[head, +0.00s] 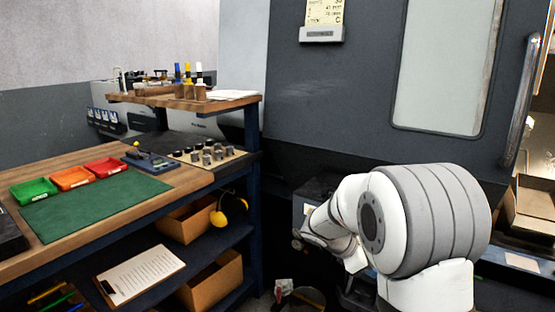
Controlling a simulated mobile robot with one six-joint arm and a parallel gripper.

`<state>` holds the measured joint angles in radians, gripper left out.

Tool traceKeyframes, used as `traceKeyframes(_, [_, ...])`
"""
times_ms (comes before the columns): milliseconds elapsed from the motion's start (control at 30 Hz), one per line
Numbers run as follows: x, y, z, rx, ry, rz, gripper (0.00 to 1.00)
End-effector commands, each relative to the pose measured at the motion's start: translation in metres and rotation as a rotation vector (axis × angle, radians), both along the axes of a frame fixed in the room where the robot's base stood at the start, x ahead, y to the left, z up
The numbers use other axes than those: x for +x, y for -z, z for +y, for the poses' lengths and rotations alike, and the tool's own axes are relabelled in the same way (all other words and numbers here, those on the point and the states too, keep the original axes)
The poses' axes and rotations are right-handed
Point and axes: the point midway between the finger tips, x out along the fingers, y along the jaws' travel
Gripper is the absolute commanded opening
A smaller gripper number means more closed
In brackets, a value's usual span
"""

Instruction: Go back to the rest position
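My white and grey arm is folded at the right of the head view, in front of the dark machine (330,100). Its wrist links point to the lower left, between the workbench and the machine. I cannot make out gripper fingers at the arm's end, so whether anything is held does not show.
The wooden workbench (150,193) at left bears a green mat (95,205), green (33,190), orange (72,178) and red (107,167) trays, and a board of several metal parts (207,157). A clipboard (140,273) and cardboard boxes (188,218) lie below. The machine's door handle (521,100) is at right.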

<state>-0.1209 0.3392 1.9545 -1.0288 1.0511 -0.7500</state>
Motion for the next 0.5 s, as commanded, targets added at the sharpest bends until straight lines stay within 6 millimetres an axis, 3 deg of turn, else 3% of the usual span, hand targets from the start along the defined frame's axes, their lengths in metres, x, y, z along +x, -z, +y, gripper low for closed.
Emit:
traceKeyframes(33, [-0.023, -0.032, 0.000, 0.068, 0.082, -0.058, 0.50])
traceKeyframes(100, [-0.053, -0.054, 0.003, 0.168, 0.203, -0.135, 0.50])
traceKeyframes(300, [-0.136, -0.109, 0.023, 0.447, 0.572, -0.343, 0.50])
traceKeyframes(500, [-0.206, -0.153, 0.054, 0.714, 0.949, -0.518, 0.50])
